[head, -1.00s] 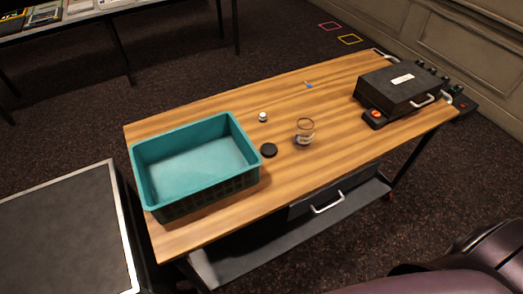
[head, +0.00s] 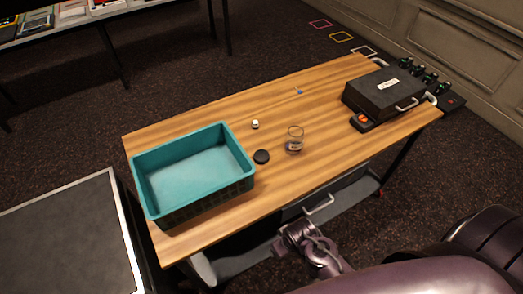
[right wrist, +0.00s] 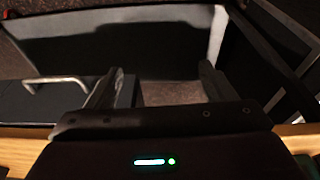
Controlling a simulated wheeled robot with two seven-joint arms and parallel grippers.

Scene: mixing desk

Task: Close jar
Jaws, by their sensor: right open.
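A clear glass jar (head: 294,140) stands upright and open-topped near the middle of the wooden table. A round black lid (head: 261,157) lies flat on the table, just left of the jar and apart from it. My right arm comes in at the bottom right of the head view, low in front of the table, away from jar and lid. In the right wrist view my right gripper (right wrist: 160,85) is open and empty, its two fingers wide apart. The jar and lid do not show in that view. My left gripper is not in view.
A teal crate (head: 247,172) stands on the left of the table (head: 225,220), close to the lid. A black case (head: 383,92) sits at the right end. A small white item (head: 255,125) and a small blue item (head: 299,91) lie behind. A drawer handle (right wrist: 60,80) is near my right gripper.

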